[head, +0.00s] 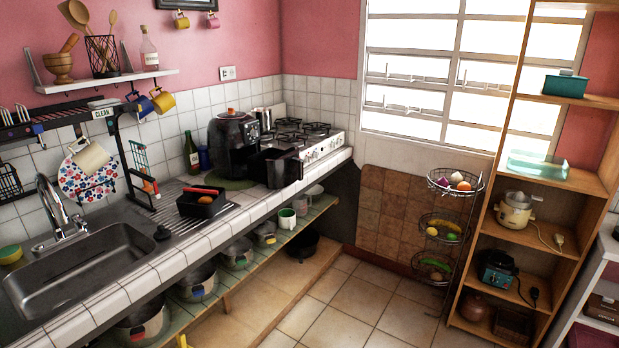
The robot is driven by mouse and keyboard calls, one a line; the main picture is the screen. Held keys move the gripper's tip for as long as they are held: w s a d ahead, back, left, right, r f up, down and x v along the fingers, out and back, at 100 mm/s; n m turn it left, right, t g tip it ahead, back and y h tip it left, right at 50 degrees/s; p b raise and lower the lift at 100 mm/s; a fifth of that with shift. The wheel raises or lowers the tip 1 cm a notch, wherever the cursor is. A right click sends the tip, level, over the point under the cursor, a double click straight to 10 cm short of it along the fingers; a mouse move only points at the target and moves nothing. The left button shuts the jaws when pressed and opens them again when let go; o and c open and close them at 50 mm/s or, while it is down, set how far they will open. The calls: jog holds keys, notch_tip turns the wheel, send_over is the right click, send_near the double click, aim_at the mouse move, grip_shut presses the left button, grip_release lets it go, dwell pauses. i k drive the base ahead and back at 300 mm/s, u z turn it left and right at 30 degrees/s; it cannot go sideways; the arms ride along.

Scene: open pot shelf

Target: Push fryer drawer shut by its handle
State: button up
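The black air fryer (232,140) stands on the tiled counter near the corner, on a green round mat, left of the stove. Its black drawer (274,168) is out, extending from the fryer's front to the right, toward the counter's front edge. The drawer's handle is dark and too small to make out clearly against the black body. My gripper is not in view, and nothing that I can identify as mine touches the fryer or the drawer.
The white gas stove (312,140) is right behind the drawer. A black basin (201,202) and the sink (80,275) lie to the left. Pots stand on the shelf (235,275) below. A tiered fruit stand (443,222) and wooden shelf (520,237) stand right. The middle floor is clear.

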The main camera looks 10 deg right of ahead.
aim_at(275, 168)
jog(key=z, duration=0.05)
jog(key=k, duration=0.25)
jog(key=u, duration=0.2)
jog(key=i, duration=1.2)
jog(key=u, duration=0.15)
